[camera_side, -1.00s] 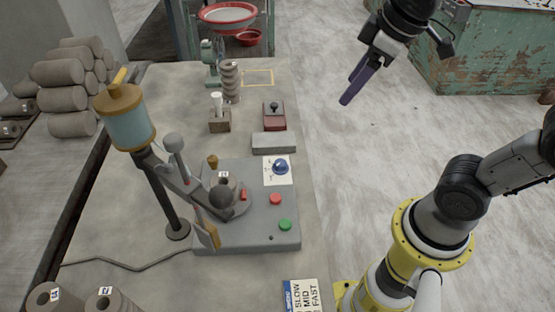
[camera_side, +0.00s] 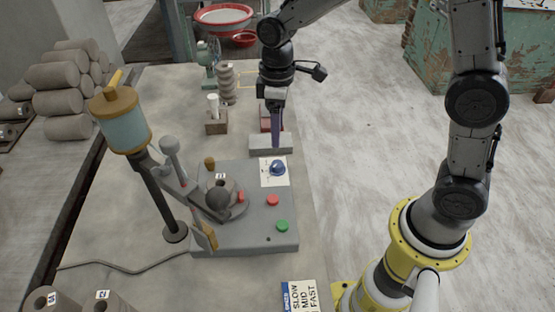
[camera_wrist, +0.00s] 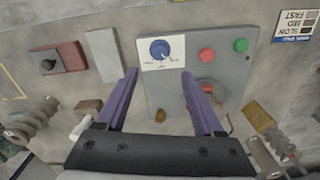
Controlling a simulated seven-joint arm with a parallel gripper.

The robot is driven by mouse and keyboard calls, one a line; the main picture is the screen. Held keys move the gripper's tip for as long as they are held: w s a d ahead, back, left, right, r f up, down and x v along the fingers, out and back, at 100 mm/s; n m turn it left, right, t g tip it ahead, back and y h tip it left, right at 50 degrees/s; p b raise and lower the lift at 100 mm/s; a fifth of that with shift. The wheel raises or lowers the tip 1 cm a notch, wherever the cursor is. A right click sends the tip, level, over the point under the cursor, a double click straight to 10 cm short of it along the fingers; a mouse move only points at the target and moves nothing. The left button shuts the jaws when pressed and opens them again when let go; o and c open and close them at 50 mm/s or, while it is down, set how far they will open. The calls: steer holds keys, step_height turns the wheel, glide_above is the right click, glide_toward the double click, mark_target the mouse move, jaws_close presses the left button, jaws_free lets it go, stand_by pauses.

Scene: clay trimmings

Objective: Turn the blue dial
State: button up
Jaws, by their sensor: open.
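The blue dial (camera_side: 277,168) sits on a white label plate at the far right corner of the grey machine (camera_side: 262,235). In the wrist view the dial (camera_wrist: 159,49) shows as a round blue knob with marks around it. My gripper (camera_side: 275,147) points down, above and just behind the dial in the side view. In the wrist view its two purple fingers (camera_wrist: 160,72) are spread apart and empty, with the dial beyond the tips, nearer the left finger. The gripper appears apart from the dial.
A red button (camera_side: 272,200) and a green button (camera_side: 282,226) are on the machine near the dial. A grey block (camera_side: 258,148) lies behind the machine. A lamp-like post with a blue cylinder (camera_side: 127,130) stands left. A SLOW/MID/FAST card (camera_side: 299,297) lies in front.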

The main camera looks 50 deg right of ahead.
mark_target(277, 163)
step_height(277, 163, down, 11)
stand_by(0.4)
jaws_close()
